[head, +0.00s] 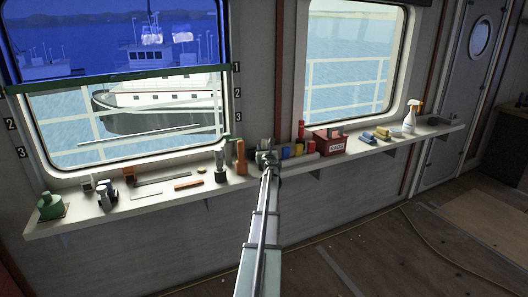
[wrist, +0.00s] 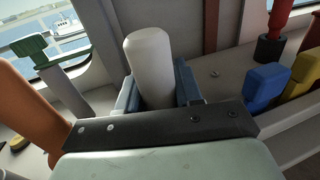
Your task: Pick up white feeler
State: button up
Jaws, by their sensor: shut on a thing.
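The white feeler (wrist: 152,62) is a pale, round-topped upright piece in the wrist view. My gripper (wrist: 154,88) is shut on it, with one blue-grey finger on each side. The feeler's lower part is hidden behind the dark bar of my gripper, so I cannot tell whether it touches the ledge. In the head view my gripper (head: 267,157) is at the middle of the window ledge, and the feeler cannot be made out there. A blue feeler (wrist: 265,85) and a yellow one (wrist: 303,72) stand to the right in the wrist view.
An orange upright item (head: 241,157) stands close left of my gripper on the ledge (head: 160,205). A red item (head: 301,130) and a red box (head: 331,143) are to the right. Further right are sponges (head: 382,133) and a spray bottle (head: 409,121). Several tools lie to the left.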

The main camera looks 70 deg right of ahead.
jog(key=shift+r, duration=0.15)
notch_tip(320, 180, up, 10)
dwell(0.6)
jog(key=o, duration=0.5)
grip_shut()
jog(key=w+d+r, duration=0.1)
jog(key=w+d, duration=0.7)
jog(key=shift+w+d+r, duration=0.2)
jog(key=shift+w, duration=0.1)
